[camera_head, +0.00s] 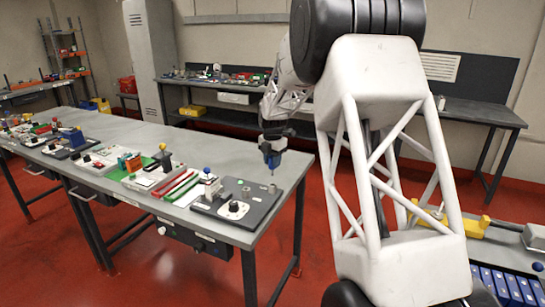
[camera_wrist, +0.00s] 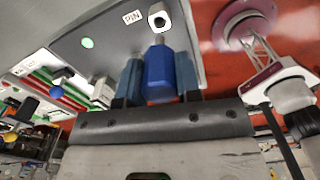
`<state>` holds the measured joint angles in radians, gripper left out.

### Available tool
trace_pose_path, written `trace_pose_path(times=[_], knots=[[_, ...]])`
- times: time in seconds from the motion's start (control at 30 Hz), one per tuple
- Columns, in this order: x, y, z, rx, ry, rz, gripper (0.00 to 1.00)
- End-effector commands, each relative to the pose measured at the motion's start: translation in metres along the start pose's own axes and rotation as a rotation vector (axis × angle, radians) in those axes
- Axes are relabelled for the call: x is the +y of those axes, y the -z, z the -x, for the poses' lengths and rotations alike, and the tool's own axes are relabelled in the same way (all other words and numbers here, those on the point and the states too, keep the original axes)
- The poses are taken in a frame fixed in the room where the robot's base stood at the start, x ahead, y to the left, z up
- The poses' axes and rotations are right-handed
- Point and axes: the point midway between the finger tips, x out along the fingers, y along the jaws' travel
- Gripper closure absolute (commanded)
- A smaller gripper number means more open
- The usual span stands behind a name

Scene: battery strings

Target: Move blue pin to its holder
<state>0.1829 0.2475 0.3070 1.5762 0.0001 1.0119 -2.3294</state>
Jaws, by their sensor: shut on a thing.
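My gripper (camera_head: 272,160) is above the right end of the long grey table, pointing down. In the wrist view its two blue-grey fingers (camera_wrist: 159,80) are shut on the blue pin (camera_wrist: 160,72), one on each side. The tip looks apart from the holder; the exact gap cannot be told. In the head view the pin is hard to tell from the fingers.
Red and green strips (camera_head: 180,187) lie further left. Open red floor lies beyond the table's right edge.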

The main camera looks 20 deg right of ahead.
Motion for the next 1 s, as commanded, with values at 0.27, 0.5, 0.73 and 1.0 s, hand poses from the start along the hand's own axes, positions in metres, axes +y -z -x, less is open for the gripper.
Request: trace_pose_path(times=[0.27,0.5,0.73,1.0], knots=[[0.0,0.0,-0.017,0.0,0.0,0.0,0.97],[0.0,0.0,-0.025,-0.001,-0.001,0.0,0.97],[0.0,0.0,-0.026,-0.001,-0.001,0.0,0.97],[0.0,0.0,-0.026,-0.001,-0.001,0.0,0.97]])
